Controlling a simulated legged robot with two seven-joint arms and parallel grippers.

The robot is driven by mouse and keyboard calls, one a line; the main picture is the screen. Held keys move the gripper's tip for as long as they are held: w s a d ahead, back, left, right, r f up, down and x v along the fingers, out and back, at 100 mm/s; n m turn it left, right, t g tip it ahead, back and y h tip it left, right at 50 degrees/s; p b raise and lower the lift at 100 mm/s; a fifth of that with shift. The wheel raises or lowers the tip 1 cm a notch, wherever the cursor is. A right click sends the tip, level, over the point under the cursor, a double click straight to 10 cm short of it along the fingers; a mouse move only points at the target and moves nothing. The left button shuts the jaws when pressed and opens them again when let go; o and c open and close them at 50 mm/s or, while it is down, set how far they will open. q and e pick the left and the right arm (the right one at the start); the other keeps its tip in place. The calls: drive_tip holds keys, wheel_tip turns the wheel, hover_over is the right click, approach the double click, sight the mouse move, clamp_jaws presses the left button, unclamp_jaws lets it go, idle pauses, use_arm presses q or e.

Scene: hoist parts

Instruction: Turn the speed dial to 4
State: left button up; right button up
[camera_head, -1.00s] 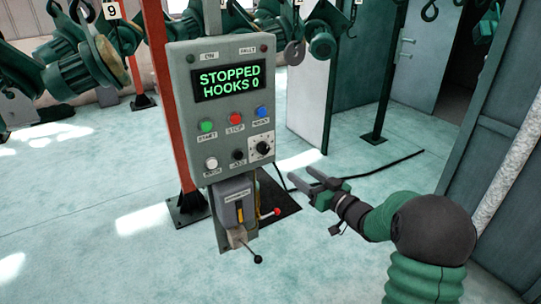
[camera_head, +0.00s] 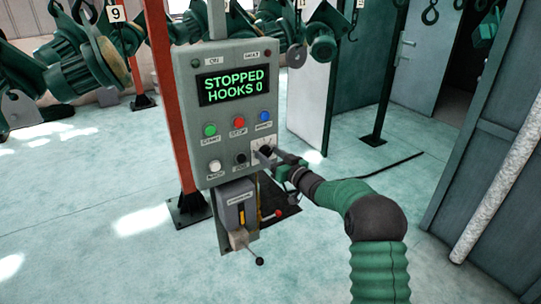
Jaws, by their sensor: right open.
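The grey control panel (camera_head: 222,150) stands upright on a post in the middle of the head view. Its screen (camera_head: 234,83) reads "STOPPED HOOKS 0". The speed dial (camera_head: 264,150) is a dark knob on a white plate at the panel's lower right. My right gripper (camera_head: 274,155) is open, with its fingertips at the dial. The fingers cover part of the dial and plate, so I cannot tell the dial's setting or whether the fingers touch it. My left gripper is out of view.
Green (camera_head: 209,130), red (camera_head: 238,122) and blue (camera_head: 264,116) buttons sit above the dial, with white (camera_head: 215,167) and black (camera_head: 240,159) ones to its left. A lever with a red knob (camera_head: 278,214) is below. An orange-red post (camera_head: 170,100) stands left of the panel.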

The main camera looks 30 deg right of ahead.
drive_tip(key=shift+c, duration=0.5)
drive_tip(key=shift+c, duration=1.1)
drive_tip(key=shift+d, duration=0.15)
clamp_jaws()
